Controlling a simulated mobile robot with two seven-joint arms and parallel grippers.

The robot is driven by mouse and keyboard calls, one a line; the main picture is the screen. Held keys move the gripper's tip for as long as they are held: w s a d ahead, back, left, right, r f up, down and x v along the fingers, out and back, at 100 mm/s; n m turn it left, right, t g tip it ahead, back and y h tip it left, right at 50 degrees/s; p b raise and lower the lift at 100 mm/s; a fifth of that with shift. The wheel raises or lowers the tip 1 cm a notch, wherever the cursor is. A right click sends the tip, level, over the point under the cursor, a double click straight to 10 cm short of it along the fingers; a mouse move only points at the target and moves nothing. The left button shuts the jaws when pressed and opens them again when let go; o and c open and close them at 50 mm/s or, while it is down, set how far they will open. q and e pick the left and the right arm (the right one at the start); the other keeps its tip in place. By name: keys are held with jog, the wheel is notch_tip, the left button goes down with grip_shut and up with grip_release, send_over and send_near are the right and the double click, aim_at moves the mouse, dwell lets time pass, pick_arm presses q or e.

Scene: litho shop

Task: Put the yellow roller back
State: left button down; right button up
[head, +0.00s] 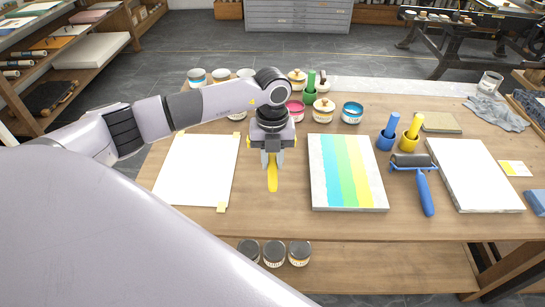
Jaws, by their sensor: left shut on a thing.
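My left gripper (272,160) is shut on a yellow thing, the yellow roller as far as I can tell. Its yellow handle-like part (272,180) points down toward the table's front, between the white sheet and the striped print; any roller head is hidden by the gripper. I cannot tell whether it touches the table. A yellow upright piece in a yellow holder (410,135) stands to the right, beside a similar blue one (387,135). A green one (311,85) stands farther back. My right gripper is not in view.
A white sheet (200,170) lies at left. The striped print (345,172) is in the middle. A blue-handled roller (424,190) lies right of it, next to a white slab (475,175). Jars, including a blue one (352,112), stand at the back. The wooden table (275,218) is bare in front.

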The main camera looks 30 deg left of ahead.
pick_arm(q)
jog(key=shift+f+b, duration=2.95)
jog(key=shift+f, duration=1.1)
jog(key=shift+f, duration=0.15)
jog(key=c, duration=0.9)
grip_release()
jog(key=shift+o, duration=0.2)
